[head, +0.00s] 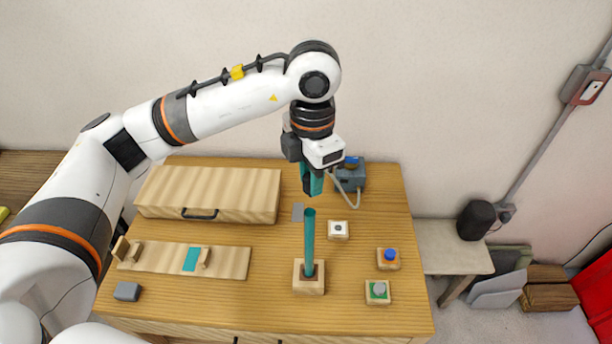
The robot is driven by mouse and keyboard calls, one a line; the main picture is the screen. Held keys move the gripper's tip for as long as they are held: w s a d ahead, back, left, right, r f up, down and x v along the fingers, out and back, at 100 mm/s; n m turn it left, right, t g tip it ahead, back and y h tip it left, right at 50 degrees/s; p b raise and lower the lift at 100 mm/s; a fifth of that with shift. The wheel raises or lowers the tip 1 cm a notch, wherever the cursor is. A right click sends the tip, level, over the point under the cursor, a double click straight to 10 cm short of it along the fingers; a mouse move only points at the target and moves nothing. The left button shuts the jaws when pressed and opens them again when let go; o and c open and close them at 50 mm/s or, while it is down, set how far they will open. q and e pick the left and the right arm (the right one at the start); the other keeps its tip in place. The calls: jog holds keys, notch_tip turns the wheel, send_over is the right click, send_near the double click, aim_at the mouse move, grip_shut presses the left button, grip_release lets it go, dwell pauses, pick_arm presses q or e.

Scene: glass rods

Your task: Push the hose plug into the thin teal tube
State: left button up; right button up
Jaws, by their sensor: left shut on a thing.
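The thin teal tube (309,241) stands nearly upright in a wooden block (309,286) at the table's front middle. Its open top end faces up. My left gripper (313,188) is above the tube's top and a little apart from it, pointing down. It is shut on the hose plug, which the fingers mostly hide; teal surfaces show at the jaws. A thin grey hose (356,196) loops from a blue-grey box (350,173) towards the gripper. My right gripper is not in view.
A wooden case (209,193) with a dark handle is at the back left. In front of it lies a wooden rack (228,263) with a teal patch. Small wooden blocks, one with a blue knob (389,254) and one with a grey knob (379,289), stand on the right.

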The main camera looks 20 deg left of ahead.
pick_arm(q)
jog(key=shift+w+a+f+b, duration=0.15)
jog(key=shift+f+b, duration=0.15)
jog(key=shift+f, duration=0.4)
jog(key=shift+f+b, duration=0.95)
jog(key=shift+f, duration=1.3)
jog(key=shift+b, duration=0.5)
jog(key=shift+b, duration=0.35)
jog(key=shift+f+b, duration=0.65)
jog(key=o, duration=0.7)
jog(key=shift+r, duration=0.1)
